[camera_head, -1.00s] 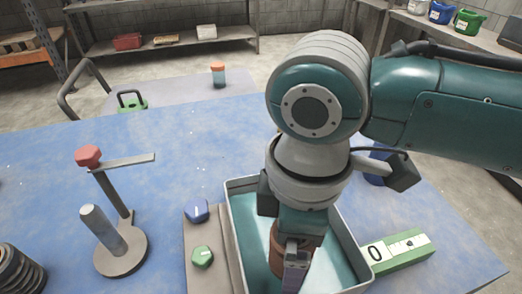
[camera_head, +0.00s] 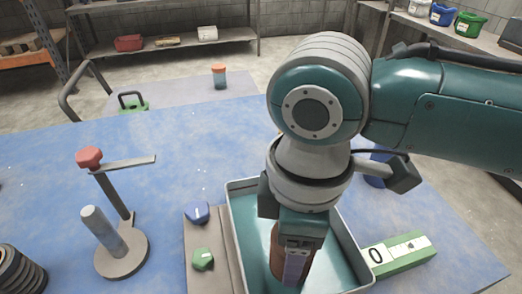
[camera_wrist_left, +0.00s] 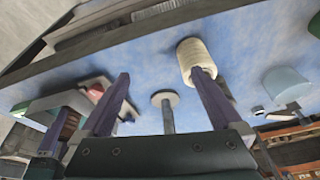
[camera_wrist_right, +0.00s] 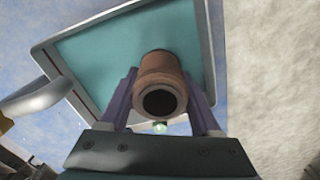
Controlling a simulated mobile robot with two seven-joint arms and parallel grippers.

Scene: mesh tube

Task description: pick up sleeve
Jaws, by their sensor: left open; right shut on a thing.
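The sleeve is a brown ribbed tube (camera_wrist_right: 160,75), its open round end toward the camera in the right wrist view. My right gripper (camera_wrist_right: 163,88) is shut on it, with one finger on each side. In the head view the sleeve (camera_head: 276,255) shows partly behind my right gripper (camera_head: 297,270), over the teal inside of a tray (camera_head: 352,232). I cannot tell whether the sleeve still touches the tray floor. My left gripper (camera_wrist_left: 160,78) is open and empty in the left wrist view, and it is out of the head view.
A round-based stand (camera_head: 122,258) with a silver post and red knob stands left on the blue table. Blue (camera_head: 197,212) and green (camera_head: 203,259) knobs sit beside the tray. A green block marked 0 (camera_head: 398,256) lies right. Dark stacked rings (camera_head: 18,272) are front left.

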